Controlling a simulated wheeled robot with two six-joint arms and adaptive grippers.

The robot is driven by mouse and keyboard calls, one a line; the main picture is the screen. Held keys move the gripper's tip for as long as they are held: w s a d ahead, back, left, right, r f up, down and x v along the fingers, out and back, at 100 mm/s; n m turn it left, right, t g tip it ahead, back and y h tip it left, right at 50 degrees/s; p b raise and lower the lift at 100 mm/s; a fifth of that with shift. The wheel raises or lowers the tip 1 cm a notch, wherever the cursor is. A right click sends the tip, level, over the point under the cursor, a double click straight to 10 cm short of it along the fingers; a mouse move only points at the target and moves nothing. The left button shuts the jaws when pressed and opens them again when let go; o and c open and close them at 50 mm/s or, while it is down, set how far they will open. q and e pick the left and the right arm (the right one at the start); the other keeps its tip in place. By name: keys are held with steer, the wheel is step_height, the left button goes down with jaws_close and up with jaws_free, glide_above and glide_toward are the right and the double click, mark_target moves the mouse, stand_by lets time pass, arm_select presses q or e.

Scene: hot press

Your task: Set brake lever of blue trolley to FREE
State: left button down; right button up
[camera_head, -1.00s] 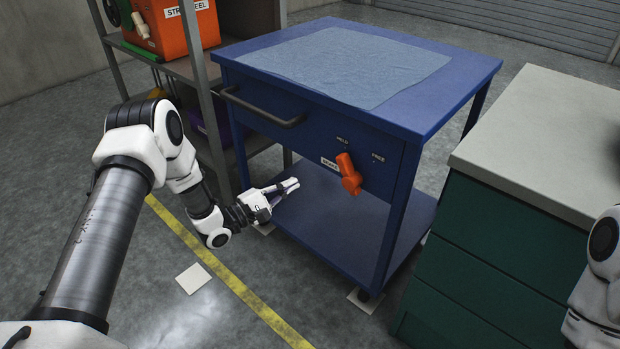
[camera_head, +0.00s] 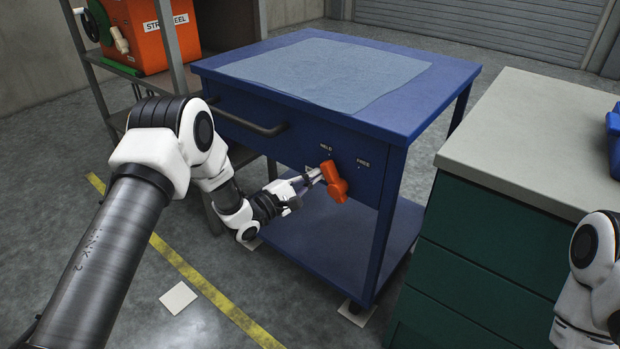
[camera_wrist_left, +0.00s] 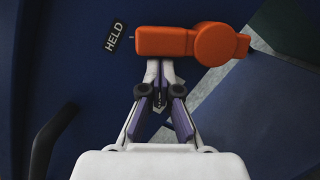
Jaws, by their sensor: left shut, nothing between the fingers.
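The blue trolley (camera_head: 390,118) stands in front of me with a sheet on its top. Its orange brake lever (camera_head: 334,182) is on the front panel, pointing up toward the HELD label (camera_head: 326,148). The FREE label (camera_head: 363,164) is to its right. My left gripper (camera_head: 318,176) is shut and empty, with its fingertips at the left side of the lever. In the left wrist view the lever (camera_wrist_left: 165,41) lies across the fingertips (camera_wrist_left: 160,62), close to or touching them. The right gripper is out of view; only part of my right arm shows.
The trolley's dark handle (camera_head: 245,120) is left of the lever. A green cabinet (camera_head: 480,255) with a pale top stands close on the right. A shelf with an orange box (camera_head: 165,35) is at the back left. A yellow line (camera_head: 200,280) crosses the floor.

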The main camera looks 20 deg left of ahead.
mark_target(324, 168)
arm_select(q)
steer(key=shift+r, duration=0.1)
steer(key=shift+r+m+p, duration=0.1)
steer(key=shift+m+p, duration=0.3)
steer(key=shift+d+r+p, duration=0.1)
steer(key=shift+d+p, duration=0.05)
steer(key=shift+p, duration=0.15)
steer(key=shift+s+d+r+m+g+p, duration=0.2)
steer(key=shift+r+m+g+p, duration=0.3)
steer(key=shift+m+p, duration=0.55)
steer(key=m+p, duration=0.1)
steer(key=d+r+m+p, duration=0.1)
steer(key=shift+s+r+m, duration=0.1)
steer(key=shift+m, duration=0.25)
steer(key=m+p, duration=0.1)
steer(key=d+m+p, duration=0.1)
steer(key=m+g+p, duration=0.1)
steer(key=shift+s+d+r+y, duration=0.3)
steer(key=shift+d, duration=0.05)
steer(key=shift+s+d+m+p, duration=0.2)
steer(key=shift+d+m+p, duration=0.35)
steer(key=shift+m, duration=0.55)
steer(key=shift+s+d, duration=0.1)
steer(key=shift+d, duration=0.2)
